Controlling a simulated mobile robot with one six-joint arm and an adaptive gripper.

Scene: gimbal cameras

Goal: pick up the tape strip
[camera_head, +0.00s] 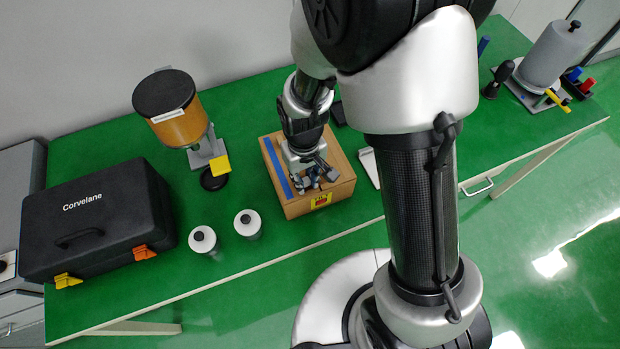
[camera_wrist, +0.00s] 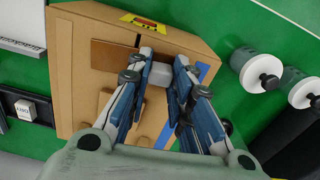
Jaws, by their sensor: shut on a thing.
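A cardboard box (camera_head: 327,203) sits on the green bench, with a yellow-and-red label on its near side. My gripper (camera_wrist: 159,76) is over the box top, its fingers closed on a small pale grey block (camera_wrist: 158,74). A flat brown strip (camera_wrist: 112,57) lies on the box next to this block; I cannot tell whether they are joined. A long blue strip (camera_head: 276,167) runs along the left edge of the box top. It also shows in the wrist view (camera_wrist: 202,72), partly hidden by my fingers.
Two white-topped cylinders (camera_head: 203,240) (camera_head: 248,223) stand left of the box. A black case (camera_head: 97,220) and an orange container with a black lid (camera_head: 180,122) are farther left. A grey cylinder on a stand (camera_head: 551,55) is at the far right. Bench between case and cylinders is clear.

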